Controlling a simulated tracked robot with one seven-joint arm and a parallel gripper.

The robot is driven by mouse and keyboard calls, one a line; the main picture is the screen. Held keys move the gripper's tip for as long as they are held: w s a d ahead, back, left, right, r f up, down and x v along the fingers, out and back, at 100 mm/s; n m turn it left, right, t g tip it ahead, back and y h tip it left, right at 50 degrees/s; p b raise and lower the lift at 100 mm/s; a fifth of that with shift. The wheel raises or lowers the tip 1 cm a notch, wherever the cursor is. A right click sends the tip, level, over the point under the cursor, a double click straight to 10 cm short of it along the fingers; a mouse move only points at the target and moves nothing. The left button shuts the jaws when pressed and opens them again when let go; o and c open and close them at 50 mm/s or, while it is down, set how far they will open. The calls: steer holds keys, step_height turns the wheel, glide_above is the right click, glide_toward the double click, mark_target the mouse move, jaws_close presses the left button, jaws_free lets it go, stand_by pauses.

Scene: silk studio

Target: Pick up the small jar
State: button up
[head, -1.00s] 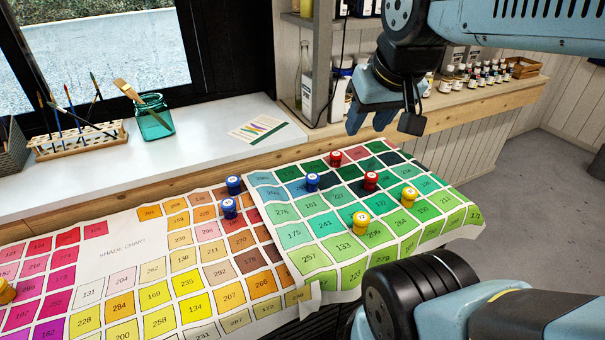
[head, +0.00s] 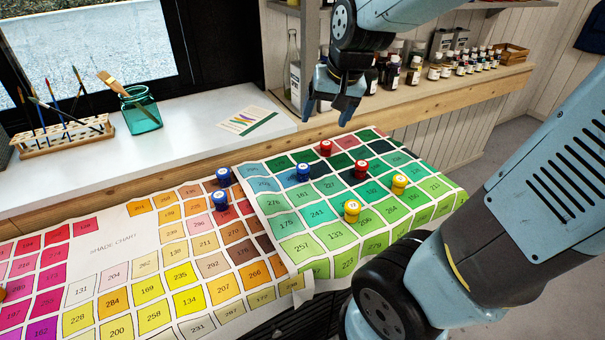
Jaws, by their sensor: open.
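Several small jars with coloured lids stand on the shade charts. Two red jars, one at the back (head: 326,148) and one further right (head: 361,169), stand on the green chart (head: 318,268). A blue jar (head: 303,172) and two yellow jars, one in front (head: 352,210) and one to the right (head: 399,184), are on it too. Two more blue jars (head: 223,176) (head: 221,200) stand on the warm-coloured chart (head: 118,242). Which jar is the task's one, I cannot tell. My gripper (head: 333,115) is open and empty, above the back edge of the green chart, apart from the jars.
A white sill (head: 190,150) holds a teal glass jar (head: 141,112) with a brush, a wooden brush rack (head: 65,138) and a card (head: 246,121). Shelf bottles (head: 435,66) stand behind my gripper.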

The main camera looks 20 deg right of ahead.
mark_target(302, 168)
steer(key=w+a+f+m+h, duration=0.3)
steer(key=w+f+m+h, duration=0.1)
steer(key=w+f, duration=1.2)
steer(key=shift+s+f+x, duration=0.2)
steer(key=shift+s+x, duration=0.3)
steer(key=shift+x, duration=2)
steer(key=shift+s+f+x, duration=0.15)
steer(key=shift+s+x, duration=0.35)
steer(key=shift+x, duration=2)
steer(key=shift+s+f+x, duration=0.2)
steer(key=shift+s+x, duration=0.3)
steer(key=shift+x, duration=2.05)
steer(key=shift+d, duration=0.1)
steer(key=c, duration=1.1)
